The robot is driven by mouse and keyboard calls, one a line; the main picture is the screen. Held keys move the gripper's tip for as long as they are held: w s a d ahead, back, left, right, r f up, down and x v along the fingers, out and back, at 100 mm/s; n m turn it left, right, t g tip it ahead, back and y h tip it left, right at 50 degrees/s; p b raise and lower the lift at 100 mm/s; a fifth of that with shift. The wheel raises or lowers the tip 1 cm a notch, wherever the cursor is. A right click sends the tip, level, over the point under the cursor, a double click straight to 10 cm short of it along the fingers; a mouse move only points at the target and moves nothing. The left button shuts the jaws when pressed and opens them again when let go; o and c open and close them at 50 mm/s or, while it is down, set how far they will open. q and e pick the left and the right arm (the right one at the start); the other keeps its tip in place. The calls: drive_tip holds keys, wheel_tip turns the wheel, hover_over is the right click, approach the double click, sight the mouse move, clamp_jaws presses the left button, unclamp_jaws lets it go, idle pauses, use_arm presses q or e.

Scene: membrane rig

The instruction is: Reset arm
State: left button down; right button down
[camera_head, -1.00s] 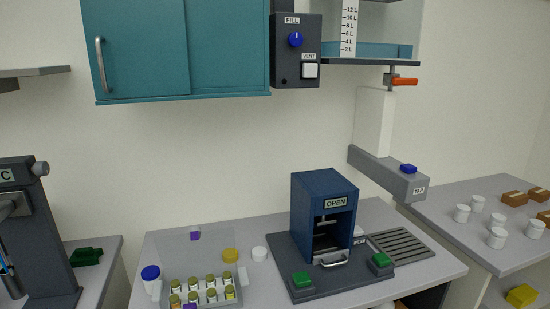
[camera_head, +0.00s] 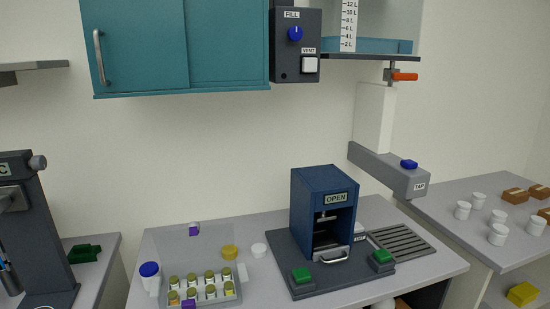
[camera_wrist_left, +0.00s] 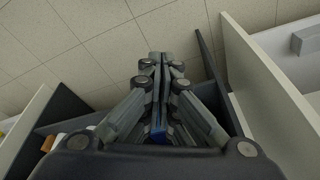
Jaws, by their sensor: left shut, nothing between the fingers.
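My left gripper (camera_wrist_left: 158,62) shows in the left wrist view. Its fingers are together with nothing between them, and it points out over the tiled floor (camera_wrist_left: 75,40). Pale and dark panels stand on both sides of it. In the head view neither gripper can be made out. The blue press (camera_head: 324,212) stands on its dark base on the middle bench, its front marked OPEN.
A clear rack of vials (camera_head: 203,288), a blue-capped jar (camera_head: 149,275) and a yellow lid (camera_head: 229,252) are on the middle bench (camera_head: 440,262). The grey tap arm (camera_head: 390,172) juts out above its right end. White cups (camera_head: 498,234) stand on the right bench. A teal cabinet (camera_head: 180,45) hangs above.

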use_arm(q)
drive_tip(key=s+f+g+b, duration=0.1)
drive_tip(key=s+f, duration=0.2)
drive_tip(key=f, duration=0.7)
drive_tip(key=s+f+b, duration=0.1)
drive_tip(key=s+f, duration=0.2)
drive_tip(key=f, duration=0.7)
drive_tip(key=s+a+f+g+b, duration=0.1)
drive_tip(key=s+a+f+b, duration=0.1)
drive_tip(key=s+f, duration=1.1)
drive_tip(key=shift+s+a+f+b, duration=0.4)
drive_tip(key=shift+s+a, duration=0.15)
drive_tip(key=shift+a, duration=0.15)
